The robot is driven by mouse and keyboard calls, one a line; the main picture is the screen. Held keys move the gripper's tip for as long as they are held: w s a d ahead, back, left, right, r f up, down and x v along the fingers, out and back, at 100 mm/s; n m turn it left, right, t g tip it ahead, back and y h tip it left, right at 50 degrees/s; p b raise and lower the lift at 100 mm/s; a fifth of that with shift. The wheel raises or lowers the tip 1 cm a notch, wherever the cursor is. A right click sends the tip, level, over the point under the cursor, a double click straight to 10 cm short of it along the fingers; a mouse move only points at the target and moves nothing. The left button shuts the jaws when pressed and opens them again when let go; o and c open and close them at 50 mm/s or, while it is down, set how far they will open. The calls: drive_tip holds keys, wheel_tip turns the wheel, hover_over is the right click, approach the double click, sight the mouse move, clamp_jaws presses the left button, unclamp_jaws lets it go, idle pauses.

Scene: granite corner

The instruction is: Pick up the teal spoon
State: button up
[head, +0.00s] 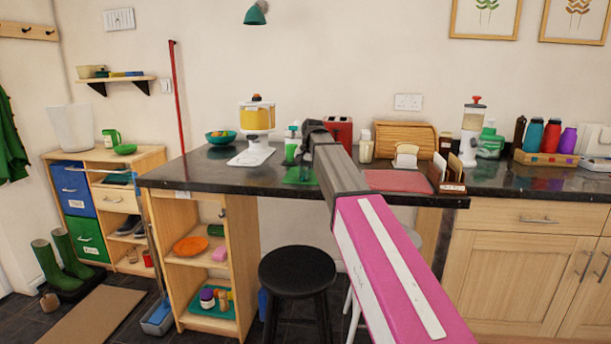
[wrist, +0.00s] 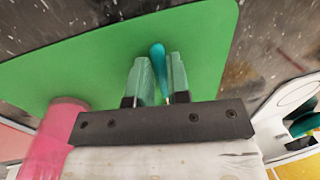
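The teal spoon (wrist: 158,58) shows in the wrist view as a rounded teal handle end over a green mat (wrist: 205,60). My gripper (wrist: 160,75) has its two pale green fingers close together, one on each side of the handle, with little or no gap. The rest of the spoon is hidden by the fingers and the dark gripper body. In the head view my gripper (head: 307,138) is low above the green mat (head: 298,176) on the dark counter, and the spoon cannot be made out. I cannot tell whether the spoon is clear of the mat.
A pink cylindrical thing (wrist: 62,130) stands on the mat's edge in the wrist view. On the counter (head: 220,175) are a white-based dispenser (head: 252,155), a teal bowl (head: 221,137), a green-and-white bottle (head: 291,146) and a red toaster (head: 339,130). A black stool (head: 297,270) stands in front.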

drive_tip(key=shift+c, duration=0.4)
clamp_jaws()
